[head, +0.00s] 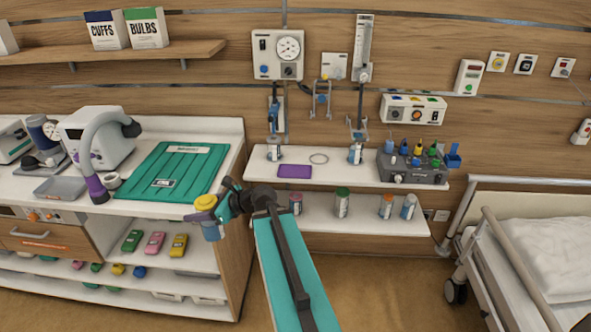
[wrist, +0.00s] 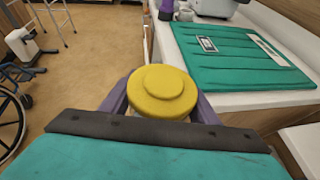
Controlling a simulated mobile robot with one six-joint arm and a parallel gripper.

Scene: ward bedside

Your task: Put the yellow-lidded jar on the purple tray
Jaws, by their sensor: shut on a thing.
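The yellow-lidded jar (head: 208,216) has a yellow stepped lid and a blue-grey body below it. My gripper (head: 222,208) is shut on the jar and holds it upright in the air, in front of the counter's right end. In the wrist view the yellow lid (wrist: 162,92) fills the middle between the purple fingers, and the jar's body is hidden beneath it. The purple tray (head: 295,171) is a small flat rectangle on the upper white wall shelf, to the right of and beyond my gripper. Its top looks bare.
Several jars stand on the lower shelf (head: 365,222). A green mat (head: 172,170) lies on the counter. A bed (head: 540,240) is at right.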

